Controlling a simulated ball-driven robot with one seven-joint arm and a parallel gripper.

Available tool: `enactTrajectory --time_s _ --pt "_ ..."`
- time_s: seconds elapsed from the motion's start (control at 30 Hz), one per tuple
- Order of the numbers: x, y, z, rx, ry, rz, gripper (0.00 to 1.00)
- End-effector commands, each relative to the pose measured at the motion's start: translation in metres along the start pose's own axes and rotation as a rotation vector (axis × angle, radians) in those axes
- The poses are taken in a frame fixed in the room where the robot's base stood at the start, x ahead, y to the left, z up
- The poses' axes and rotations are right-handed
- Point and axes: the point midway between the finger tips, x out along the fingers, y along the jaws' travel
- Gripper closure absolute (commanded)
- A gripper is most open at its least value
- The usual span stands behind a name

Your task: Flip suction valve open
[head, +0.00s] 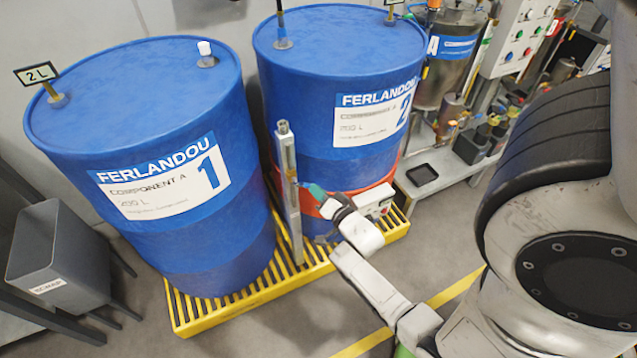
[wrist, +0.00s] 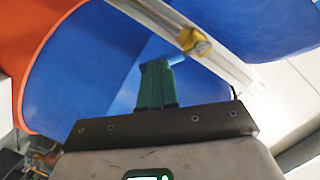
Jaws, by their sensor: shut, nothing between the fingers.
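A pale upright post (head: 288,185) stands in front of the gap between two blue drums. In the wrist view the post (wrist: 225,68) runs diagonally, with a small yellow fitting (wrist: 193,41) on it that may be the suction valve; I cannot tell its setting. My gripper (head: 305,187) has teal fingers, shut and empty, with the tips close to the post's right side. In the wrist view the gripper (wrist: 158,63) points toward the post, its tips just below and left of the yellow fitting. I cannot tell whether they touch it.
Drum 1 (head: 150,150) and drum 2 (head: 335,75) stand on a yellow slatted pallet (head: 195,313). An orange band with a control box (head: 374,201) wraps drum 2. A grey bin (head: 62,255) is at left, and a bench with equipment (head: 455,167) at right.

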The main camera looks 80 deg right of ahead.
Motion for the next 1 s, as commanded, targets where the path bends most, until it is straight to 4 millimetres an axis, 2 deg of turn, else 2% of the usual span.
enactTrajectory --time_s 1.0 --pt "0.0026 0.0029 0.0106 0.2 0.0 -0.042 1.0"
